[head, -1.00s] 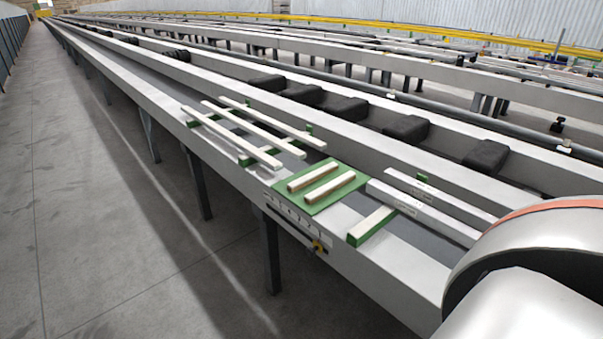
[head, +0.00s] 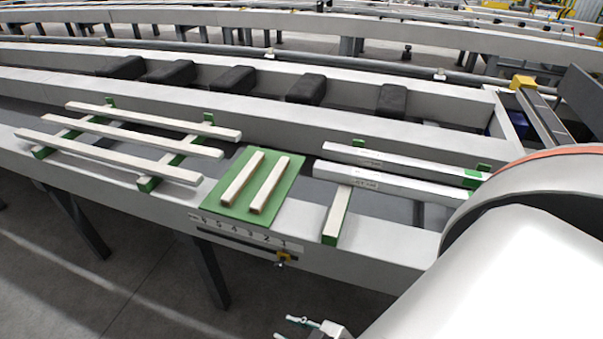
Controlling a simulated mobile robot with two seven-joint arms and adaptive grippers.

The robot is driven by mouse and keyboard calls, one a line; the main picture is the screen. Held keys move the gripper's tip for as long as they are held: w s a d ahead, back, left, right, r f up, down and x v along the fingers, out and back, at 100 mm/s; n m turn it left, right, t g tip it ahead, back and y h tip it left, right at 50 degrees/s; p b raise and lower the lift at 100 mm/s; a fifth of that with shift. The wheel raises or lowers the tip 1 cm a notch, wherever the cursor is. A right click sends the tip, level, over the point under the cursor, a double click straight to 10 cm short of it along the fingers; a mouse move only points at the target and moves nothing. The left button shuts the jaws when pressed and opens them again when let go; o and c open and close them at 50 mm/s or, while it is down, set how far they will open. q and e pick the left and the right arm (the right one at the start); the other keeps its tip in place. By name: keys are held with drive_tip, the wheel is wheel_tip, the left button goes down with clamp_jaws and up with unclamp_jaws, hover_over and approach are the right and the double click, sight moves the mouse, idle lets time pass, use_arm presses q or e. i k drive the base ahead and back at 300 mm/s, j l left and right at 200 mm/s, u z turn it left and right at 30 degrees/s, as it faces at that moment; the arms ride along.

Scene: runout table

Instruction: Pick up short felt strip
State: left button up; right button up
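Two short cream strips, a left one (head: 243,178) and a right one (head: 269,184), lie side by side on a green mat (head: 227,209) on the table. Another short pale strip (head: 337,212) lies on a green base to the right of the mat. I cannot tell by sight which piece is the felt one. My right gripper (head: 292,329) shows at the bottom edge, below and in front of the table, partly cut off. Its fingers look apart and nothing shows between them. It is well away from the strips. My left gripper is not in view.
Several long cream strips (head: 134,134) rest on green supports at the left. Two long pale bars (head: 400,187) lie at the right. A numbered scale with a yellow slider (head: 284,257) is on the table's front face. Dark blocks (head: 306,88) sit in the channel behind.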

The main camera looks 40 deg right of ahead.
sight(258, 204)
drive_tip(key=i+j+z, duration=0.15)
drive_tip(key=z, duration=0.25)
drive_tip(key=i+j+z, duration=0.15)
drive_tip(key=z, duration=0.25)
drive_tip(key=i+j+z, duration=0.1)
drive_tip(key=j+z, duration=0.15)
drive_tip(key=z, duration=0.15)
